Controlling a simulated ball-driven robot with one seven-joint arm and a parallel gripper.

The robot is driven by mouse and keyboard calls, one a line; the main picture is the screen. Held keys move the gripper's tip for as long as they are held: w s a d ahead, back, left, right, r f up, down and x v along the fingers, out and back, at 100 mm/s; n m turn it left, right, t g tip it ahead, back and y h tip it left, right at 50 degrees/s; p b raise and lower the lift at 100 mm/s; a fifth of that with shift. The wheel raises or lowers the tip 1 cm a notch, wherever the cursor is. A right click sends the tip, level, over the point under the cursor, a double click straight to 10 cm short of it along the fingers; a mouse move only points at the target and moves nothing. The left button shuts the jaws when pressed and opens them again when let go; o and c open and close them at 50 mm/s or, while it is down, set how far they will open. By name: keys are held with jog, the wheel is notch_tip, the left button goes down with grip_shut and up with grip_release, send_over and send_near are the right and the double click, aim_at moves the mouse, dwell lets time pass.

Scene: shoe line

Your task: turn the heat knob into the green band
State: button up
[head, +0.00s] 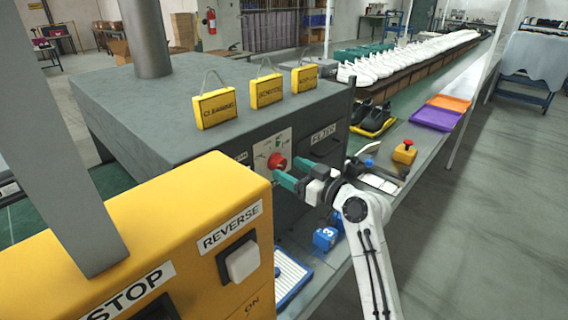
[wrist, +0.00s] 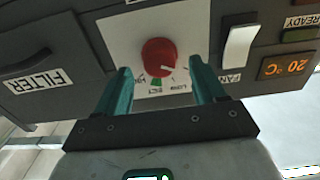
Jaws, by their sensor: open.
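The red heat knob (head: 277,162) sits on a white plate (wrist: 110,27) on the front of the grey machine. In the wrist view, which is upside down, the knob (wrist: 158,57) carries a pale pointer line toward the lower right, near the LOW label. A small green band (wrist: 155,82) shows on the plate just below the knob, left of where the pointer aims. My gripper (wrist: 161,70) is open, its teal fingers to either side of the knob in the picture, with nothing held. In the head view my gripper (head: 282,174) is close to the knob; contact cannot be told.
Beside the plate are a FILTER drawer (wrist: 32,77), a white FAN switch (wrist: 239,46) and a display (wrist: 288,64) reading 20 °C. A yellow STOP/REVERSE box (head: 150,235) stands near left. Yellow signs (head: 266,91) stand on the machine. A blue block (head: 325,238) lies below my gripper.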

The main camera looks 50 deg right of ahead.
aim_at(279, 163)
jog(key=shift+w, duration=1.45)
jog(key=c, duration=1.1)
